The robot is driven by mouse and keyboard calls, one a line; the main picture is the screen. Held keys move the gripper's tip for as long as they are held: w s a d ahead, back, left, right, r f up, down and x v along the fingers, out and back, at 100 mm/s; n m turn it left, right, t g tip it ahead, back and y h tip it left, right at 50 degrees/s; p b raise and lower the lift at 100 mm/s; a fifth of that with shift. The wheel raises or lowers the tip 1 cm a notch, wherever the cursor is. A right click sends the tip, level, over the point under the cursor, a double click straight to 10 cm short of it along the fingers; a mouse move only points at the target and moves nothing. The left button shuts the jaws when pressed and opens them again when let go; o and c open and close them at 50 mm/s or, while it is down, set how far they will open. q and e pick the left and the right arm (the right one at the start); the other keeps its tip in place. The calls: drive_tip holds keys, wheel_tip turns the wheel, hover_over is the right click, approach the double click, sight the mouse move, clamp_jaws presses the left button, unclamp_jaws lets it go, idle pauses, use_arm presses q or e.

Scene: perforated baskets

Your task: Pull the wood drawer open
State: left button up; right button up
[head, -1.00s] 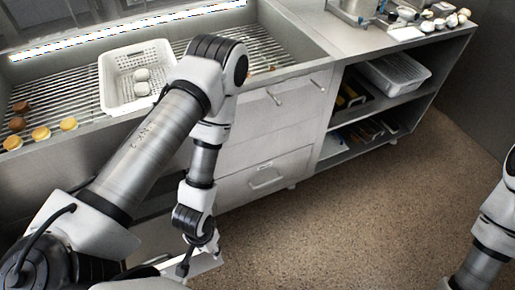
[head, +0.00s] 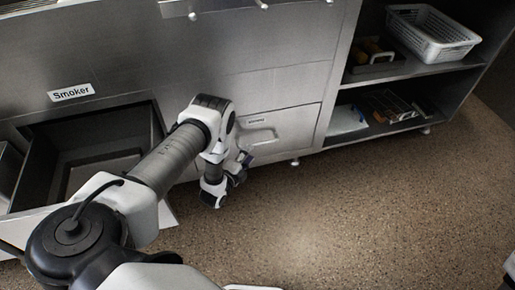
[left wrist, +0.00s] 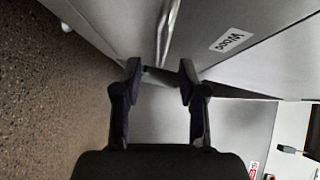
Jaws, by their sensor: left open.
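The wood drawer front (left wrist: 265,55) carries a "Wood" label (left wrist: 231,40) in the left wrist view. Its metal bar handle (left wrist: 168,30) runs toward my left gripper (left wrist: 159,72). The gripper is open, with one fingertip on each side of the handle's near end; I cannot tell whether they touch it. In the head view, the wood drawer (head: 286,124) looks closed, low in the cabinet. My left gripper (head: 245,158) is by its handle (head: 258,138), partly hidden by my wrist.
An open drawer (head: 160,130) sits left under a "Smoker" label (head: 72,93), beside my left arm. Open shelves (head: 400,72) at right hold a white perforated basket (head: 432,36) and other items. The speckled floor (head: 350,215) in front is clear.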

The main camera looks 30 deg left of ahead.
sight(257, 144)
use_arm(q)
drive_tip(key=w, duration=0.2)
drive_tip(key=w+b, duration=0.1)
drive_tip(key=w, duration=0.1)
drive_tip(key=w+f+b, duration=0.1)
drive_tip(key=w, duration=0.1)
drive_tip(key=shift+a, duration=0.15)
drive_tip(key=shift+w+r, duration=0.15)
drive_tip(key=shift+w, duration=0.25)
clamp_jaws()
